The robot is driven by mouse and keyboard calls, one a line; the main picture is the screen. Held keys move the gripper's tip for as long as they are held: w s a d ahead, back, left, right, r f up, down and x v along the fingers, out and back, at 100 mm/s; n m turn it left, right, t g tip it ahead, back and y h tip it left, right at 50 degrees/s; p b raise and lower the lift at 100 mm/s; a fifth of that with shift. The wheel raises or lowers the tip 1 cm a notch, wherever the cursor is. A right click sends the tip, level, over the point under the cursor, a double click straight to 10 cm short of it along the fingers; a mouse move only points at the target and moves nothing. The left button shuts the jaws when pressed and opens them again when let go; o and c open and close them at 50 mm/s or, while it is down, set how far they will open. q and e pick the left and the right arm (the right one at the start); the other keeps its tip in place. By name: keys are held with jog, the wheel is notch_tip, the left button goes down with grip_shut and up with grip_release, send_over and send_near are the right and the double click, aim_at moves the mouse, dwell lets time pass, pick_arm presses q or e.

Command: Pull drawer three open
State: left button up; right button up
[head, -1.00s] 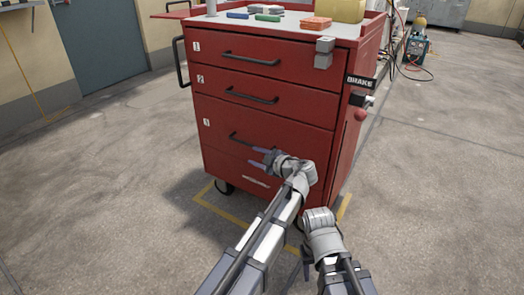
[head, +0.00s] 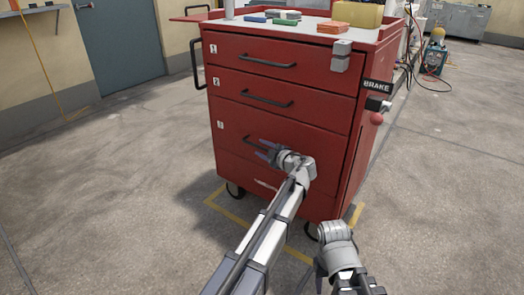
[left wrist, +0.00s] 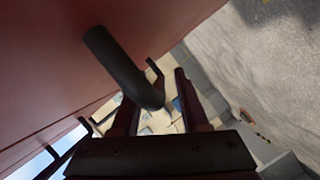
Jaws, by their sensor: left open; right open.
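Drawer three (head: 232,128) is the tall front marked 3 on the red tool cart, and it looks flush with the drawers above. Its black bar handle (head: 248,138) shows at its left end; my left gripper covers the rest. My left gripper (head: 264,149) is open at this handle. In the left wrist view, the dark handle (left wrist: 122,65) runs down toward the space between the two spread fingers (left wrist: 155,108); I cannot tell whether they touch it. My right gripper (head: 318,270) is low in front of the cart, away from the handles, its fingers partly hidden.
Drawers one (head: 300,60) and two (head: 310,100) look shut above. A BRAKE sign (head: 377,86) and red knob (head: 376,118) stick out on the cart's right side. Coloured items lie on the cart top. The concrete floor (head: 110,190) to the left is clear.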

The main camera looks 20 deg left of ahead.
pick_arm(q)
jog(key=shift+w+a, duration=0.2)
grip_shut()
dwell(0.3)
dwell(1.1)
